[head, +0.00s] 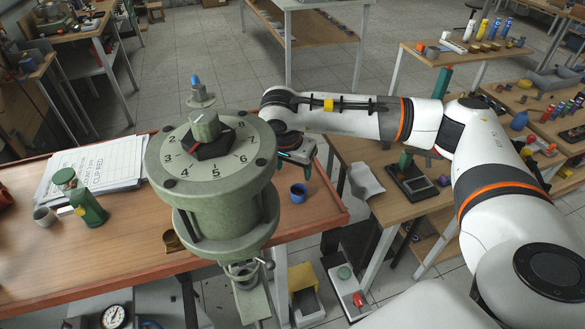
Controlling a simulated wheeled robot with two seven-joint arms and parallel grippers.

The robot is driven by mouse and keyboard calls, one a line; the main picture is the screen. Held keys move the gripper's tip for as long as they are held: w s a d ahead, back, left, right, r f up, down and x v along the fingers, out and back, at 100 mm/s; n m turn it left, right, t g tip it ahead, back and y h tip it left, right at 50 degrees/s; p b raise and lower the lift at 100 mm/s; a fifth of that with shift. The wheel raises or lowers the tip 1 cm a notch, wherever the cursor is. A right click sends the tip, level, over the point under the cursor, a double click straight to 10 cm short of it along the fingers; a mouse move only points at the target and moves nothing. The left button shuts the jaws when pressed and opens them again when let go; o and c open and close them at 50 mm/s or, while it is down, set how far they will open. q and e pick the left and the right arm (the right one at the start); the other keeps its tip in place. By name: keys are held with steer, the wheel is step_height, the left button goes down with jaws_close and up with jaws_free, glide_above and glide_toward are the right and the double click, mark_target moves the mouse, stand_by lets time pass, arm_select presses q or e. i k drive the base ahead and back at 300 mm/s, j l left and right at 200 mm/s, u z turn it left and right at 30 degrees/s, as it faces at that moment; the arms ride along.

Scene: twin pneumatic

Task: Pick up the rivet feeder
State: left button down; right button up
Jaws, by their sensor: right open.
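A large grey-green drum (215,190) with a numbered dial, a black hub and a knob on top stands in the foreground, over the wooden table's front edge. It may be the rivet feeder; I cannot be sure from its look. A narrower body and a metal clamp-like fitting show below it. My right gripper (298,150) is open just right of and behind the drum's upper part. The drum hides part of its fingers, so I cannot tell whether they touch it. My left gripper is not in view.
On the wooden table (300,222) are a green bottle-like device (84,203), a grey cup (44,216), stacked papers (95,166) and a blue cup (298,193). A side bench (385,212) at right holds a black fixture (412,180). Bare tabletop shows around the blue cup.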

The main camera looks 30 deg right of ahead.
mark_target(67, 180)
steer(key=k+l, duration=0.8)
